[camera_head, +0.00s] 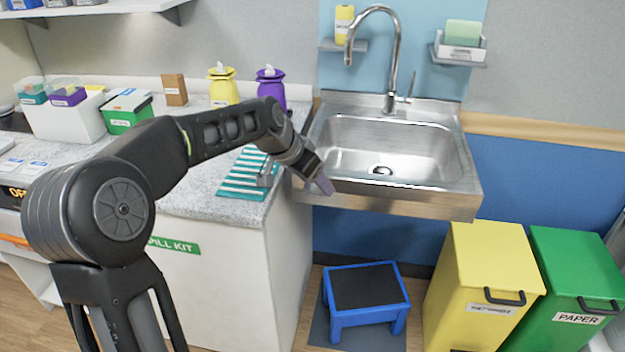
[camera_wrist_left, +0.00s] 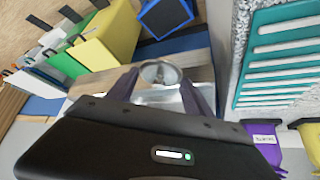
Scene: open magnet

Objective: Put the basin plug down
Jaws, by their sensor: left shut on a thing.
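The basin plug (camera_wrist_left: 158,71) is a small round grey metal piece. In the left wrist view it sits between the tips of my left gripper (camera_wrist_left: 158,80), which is shut on it. In the head view the left gripper (camera_head: 322,184) hangs by the front left corner of the steel basin (camera_head: 345,143), and the plug cannot be made out there. The basin's drain (camera_head: 380,170) shows in its floor. My right gripper is in neither view.
A teal ribbed mat (camera_head: 240,180) lies on the counter left of the basin. A curved tap (camera_head: 391,60) stands behind the basin. A blue step stool (camera_head: 365,290), a yellow bin (camera_head: 485,275) and a green bin (camera_head: 580,270) stand on the floor below.

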